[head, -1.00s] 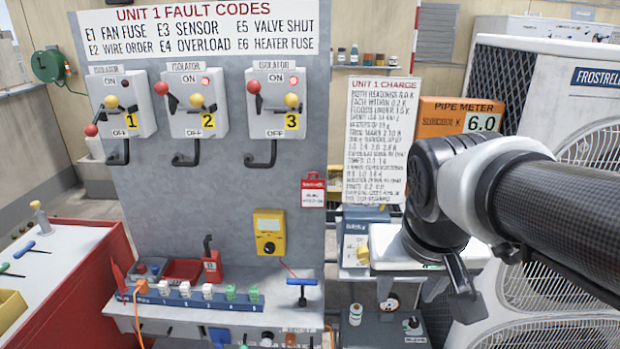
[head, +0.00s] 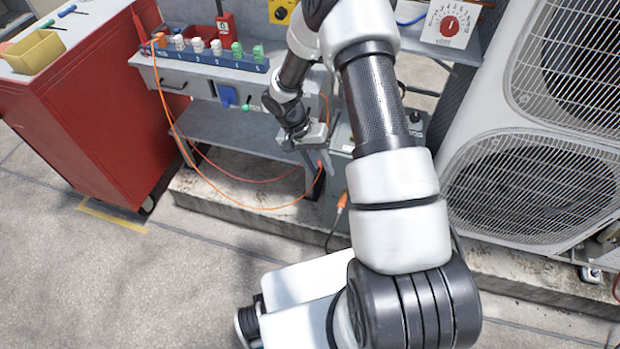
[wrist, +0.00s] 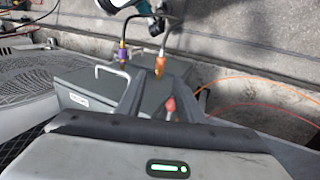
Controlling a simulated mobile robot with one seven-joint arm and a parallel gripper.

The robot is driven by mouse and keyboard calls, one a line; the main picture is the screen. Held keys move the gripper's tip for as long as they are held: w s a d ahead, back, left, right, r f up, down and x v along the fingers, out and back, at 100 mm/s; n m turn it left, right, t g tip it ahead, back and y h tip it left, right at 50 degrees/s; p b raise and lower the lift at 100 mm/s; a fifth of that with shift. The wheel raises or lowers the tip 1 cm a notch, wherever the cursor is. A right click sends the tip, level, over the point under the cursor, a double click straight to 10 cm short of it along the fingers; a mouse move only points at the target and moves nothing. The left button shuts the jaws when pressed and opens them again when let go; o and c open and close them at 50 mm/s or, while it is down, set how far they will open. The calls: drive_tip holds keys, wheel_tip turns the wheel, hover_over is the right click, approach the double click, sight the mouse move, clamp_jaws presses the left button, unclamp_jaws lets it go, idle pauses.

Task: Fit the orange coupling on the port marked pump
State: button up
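An orange coupling (head: 342,200) on a black hose stands low in front of the grey box, right of my gripper. My gripper (head: 318,158) is low beside the bench, pointing down, and looks open and empty. A salmon-red tip (wrist: 170,105) shows between the fingers in the wrist view, apparently where an orange line ends. I cannot read any port marked pump.
A grey box (wrist: 185,72) with a handle lies under the fingers. Condenser units (head: 530,190) stand right, a red cabinet (head: 75,130) left. A thin orange line (head: 240,206) loops below the bench shelf (head: 230,140). The floor in front (head: 130,280) is clear.

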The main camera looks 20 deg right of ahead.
sight(339, 209)
drive_tip(key=b+x, duration=0.1)
drive_tip(key=x, duration=0.5)
drive_tip(key=b+x, duration=0.1)
drive_tip(key=x, duration=0.5)
drive_tip(key=b+x, duration=0.1)
drive_tip(key=x, duration=0.6)
drive_tip(key=shift+s+a, duration=0.1)
drive_tip(key=shift+a, duration=0.2)
clamp_jaws()
